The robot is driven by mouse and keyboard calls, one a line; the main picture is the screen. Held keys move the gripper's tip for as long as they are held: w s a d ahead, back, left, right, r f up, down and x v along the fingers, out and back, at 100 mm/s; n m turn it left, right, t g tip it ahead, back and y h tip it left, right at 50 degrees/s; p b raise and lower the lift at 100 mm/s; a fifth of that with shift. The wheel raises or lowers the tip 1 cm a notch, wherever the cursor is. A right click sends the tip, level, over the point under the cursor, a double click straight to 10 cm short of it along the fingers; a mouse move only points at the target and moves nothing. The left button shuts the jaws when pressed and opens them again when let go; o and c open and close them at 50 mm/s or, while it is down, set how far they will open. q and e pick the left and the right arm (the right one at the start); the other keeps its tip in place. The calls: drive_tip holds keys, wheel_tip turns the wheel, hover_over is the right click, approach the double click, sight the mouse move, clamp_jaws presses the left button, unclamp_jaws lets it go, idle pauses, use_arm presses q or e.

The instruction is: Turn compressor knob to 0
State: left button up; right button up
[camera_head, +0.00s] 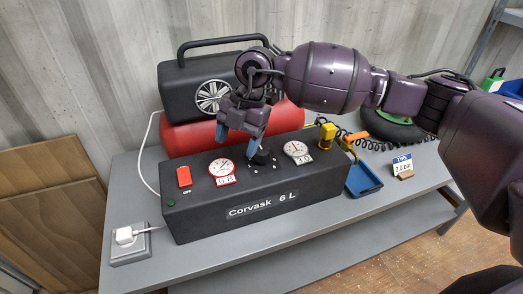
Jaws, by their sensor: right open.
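The compressor (215,216) stands on a grey table, with a dark front box lettered "Corvask 6 L". Its black knob (262,158) sits on the top panel between a left gauge (222,168) and a right gauge (297,149). My right gripper (238,142) comes in from the right and points down, open, with its bluish fingertips just above and left of the knob. I cannot tell whether a fingertip touches the knob. The knob's pointer is too small to read. My left gripper is not in view.
A red switch (184,176) and green light are at the panel's left. A plug sits in a socket box (130,241). At right are a yellow valve (327,132), blue tray (362,180), coiled black hose and "2.0 bar" sign (402,165). The red tank (190,134) lies behind.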

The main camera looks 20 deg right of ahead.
sight(261, 150)
drive_tip(key=w+d+r+m+h, duration=0.2)
drive_tip(key=w+d+r+h, duration=0.15)
drive_tip(key=d, duration=0.25)
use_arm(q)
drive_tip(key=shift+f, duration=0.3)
use_arm(e)
drive_tip(key=shift+t, duration=0.4)
drive_tip(key=f, duration=1.1)
drive_tip(key=shift+s+d+f, duration=0.1)
drive_tip(key=shift+s+d, duration=0.1)
drive_tip(key=shift+s, duration=0.05)
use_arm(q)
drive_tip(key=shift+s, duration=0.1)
use_arm(e)
drive_tip(key=shift+c, duration=0.2)
drive_tip(key=c, duration=0.9)
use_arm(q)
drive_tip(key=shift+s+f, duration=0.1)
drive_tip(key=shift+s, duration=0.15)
